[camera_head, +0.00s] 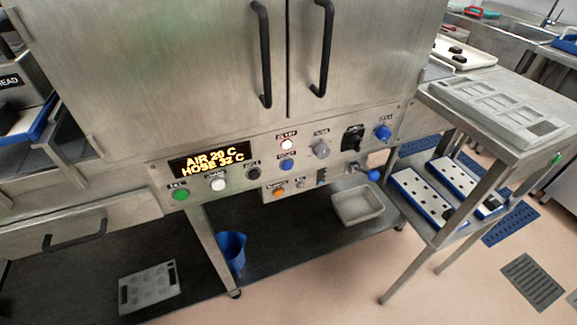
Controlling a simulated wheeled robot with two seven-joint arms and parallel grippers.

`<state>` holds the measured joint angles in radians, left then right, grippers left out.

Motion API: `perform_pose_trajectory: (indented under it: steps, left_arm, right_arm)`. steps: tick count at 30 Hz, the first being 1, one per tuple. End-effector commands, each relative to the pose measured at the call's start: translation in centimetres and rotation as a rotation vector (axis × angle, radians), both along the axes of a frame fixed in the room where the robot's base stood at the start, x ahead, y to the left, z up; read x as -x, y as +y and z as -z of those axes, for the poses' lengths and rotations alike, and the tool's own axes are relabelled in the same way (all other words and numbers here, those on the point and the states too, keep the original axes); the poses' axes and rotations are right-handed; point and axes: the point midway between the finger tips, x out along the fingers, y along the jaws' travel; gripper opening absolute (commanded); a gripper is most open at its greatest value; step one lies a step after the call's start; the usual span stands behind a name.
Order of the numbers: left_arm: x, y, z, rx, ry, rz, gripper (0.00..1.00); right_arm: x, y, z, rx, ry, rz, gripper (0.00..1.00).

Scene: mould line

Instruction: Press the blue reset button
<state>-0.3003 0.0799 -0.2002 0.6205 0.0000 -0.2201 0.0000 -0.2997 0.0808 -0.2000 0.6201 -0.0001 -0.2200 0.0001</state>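A steel control panel (228,199) runs along the lower front of a double-door cabinet. A small round blue button (287,165) sits near its middle, just below a lit white lamp (287,144). A larger blue knob or button (383,132) sits at the panel's upper right. The small labels above both are too blurred to read surely. An amber display (209,160) reads AIR 20 C, HOSE 32 C. Neither of my grippers is in view. Nothing covers the panel.
Green (180,194), white (218,184), black (254,173) and orange (278,193) buttons are nearby. A blue-handled valve (373,175) juts out at lower right. Black door handles (262,55) project above. A steel trolley (473,150) stands right.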

Motion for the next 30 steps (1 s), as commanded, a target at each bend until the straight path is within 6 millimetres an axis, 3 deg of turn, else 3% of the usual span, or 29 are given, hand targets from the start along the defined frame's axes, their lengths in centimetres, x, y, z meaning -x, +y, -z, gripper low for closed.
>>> perform_pose_trajectory:
  steps: [1, 4, 5, 30]
  left_arm:
    - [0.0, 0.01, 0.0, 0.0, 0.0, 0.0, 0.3]
    - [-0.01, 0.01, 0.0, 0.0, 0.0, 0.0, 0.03]
    - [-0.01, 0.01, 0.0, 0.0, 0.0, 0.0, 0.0]
    - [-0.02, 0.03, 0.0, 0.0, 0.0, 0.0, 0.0]
  right_arm:
    - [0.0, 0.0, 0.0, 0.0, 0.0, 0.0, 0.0]
    - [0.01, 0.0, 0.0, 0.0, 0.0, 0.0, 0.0]
    - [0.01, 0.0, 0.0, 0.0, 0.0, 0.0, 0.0]
    - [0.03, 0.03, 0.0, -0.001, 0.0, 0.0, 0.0]
